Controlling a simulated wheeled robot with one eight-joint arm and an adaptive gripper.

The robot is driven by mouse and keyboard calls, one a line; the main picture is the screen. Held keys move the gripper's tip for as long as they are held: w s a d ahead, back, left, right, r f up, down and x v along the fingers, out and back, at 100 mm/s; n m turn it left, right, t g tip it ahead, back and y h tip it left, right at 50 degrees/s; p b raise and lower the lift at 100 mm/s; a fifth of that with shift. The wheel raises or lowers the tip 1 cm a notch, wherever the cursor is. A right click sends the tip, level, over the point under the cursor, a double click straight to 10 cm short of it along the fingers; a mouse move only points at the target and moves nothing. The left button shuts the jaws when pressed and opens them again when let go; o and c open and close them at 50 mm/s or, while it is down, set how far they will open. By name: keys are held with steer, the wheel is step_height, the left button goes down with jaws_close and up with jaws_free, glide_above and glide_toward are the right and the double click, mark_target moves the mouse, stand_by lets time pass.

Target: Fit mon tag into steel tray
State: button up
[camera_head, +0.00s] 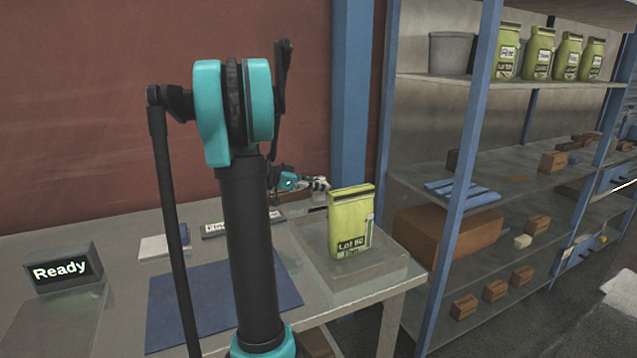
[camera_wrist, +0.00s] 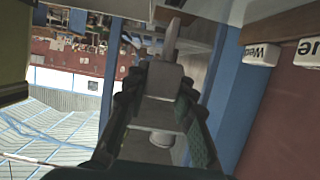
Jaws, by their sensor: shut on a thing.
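In the head view my gripper (camera_head: 317,183) is small and far off, just behind the top left of a green pouch, with something pale at its fingertips. In the wrist view my gripper (camera_wrist: 160,90) has its two dark fingers shut on a light grey block (camera_wrist: 164,79), taken to be the mon tag; no lettering shows on it. White tags reading "Wed" (camera_wrist: 262,54) and "Tue" (camera_wrist: 308,51) show upside down at the right, by a brown ledge. I cannot pick out the steel tray with certainty in either view.
The green pouch (camera_head: 350,222) stands on a grey platform (camera_head: 385,268) at the table's right end. A blue mat (camera_head: 180,300), a white label plate (camera_head: 228,226) and a "Ready" display (camera_head: 62,270) are on the table. A blue-framed shelf (camera_head: 463,160) stands right.

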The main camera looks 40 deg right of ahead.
mark_target(319, 194)
steer(key=shift+f, duration=1.8)
steer(key=shift+f, duration=1.45)
steer(key=o, duration=1)
step_height(319, 194, up, 10)
stand_by(0.4)
steer(key=shift+a, duration=0.15)
